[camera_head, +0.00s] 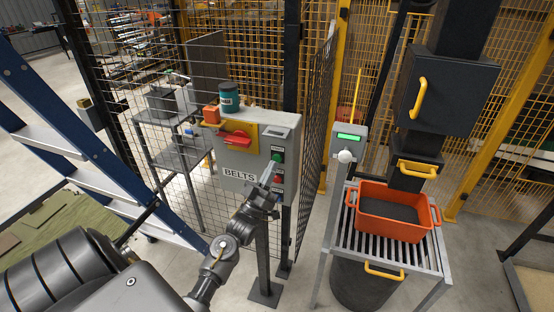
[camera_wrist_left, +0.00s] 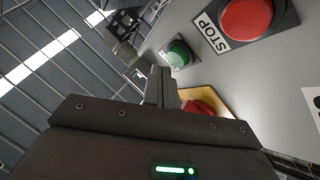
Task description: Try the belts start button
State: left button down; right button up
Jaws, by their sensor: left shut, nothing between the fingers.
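The grey BELTS control box (camera_head: 256,186) stands on a post in front of the mesh fence in the head view. A green button (camera_head: 277,156) sits on its front, with a red button (camera_head: 278,180) below it. My left gripper (camera_head: 267,173) is shut and empty in front of the box, its tips pointing up near the buttons. In the left wrist view the shut fingers (camera_wrist_left: 161,82) end close to the green button (camera_wrist_left: 179,53); I cannot tell whether they touch it. The red button (camera_wrist_left: 246,17), labelled STOP, is farther right. My right gripper is out of view.
A red rotary handle (camera_head: 234,139) on a yellow plate is on the box's left side. A teal-labelled can (camera_head: 229,95) and an orange item (camera_head: 211,114) are at its top. A blue ladder (camera_head: 85,145) stands left; an orange crate (camera_head: 434,216) sits on a roller stand at right.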

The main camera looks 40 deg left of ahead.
pick_arm(q)
jog(key=s, duration=0.1)
jog(key=s+d+p, duration=0.1)
jog(key=s, duration=0.1)
jog(key=s+p, duration=0.1)
jog(key=shift+s+d, duration=0.35)
jog(key=shift+s, duration=0.05)
dwell(0.8)
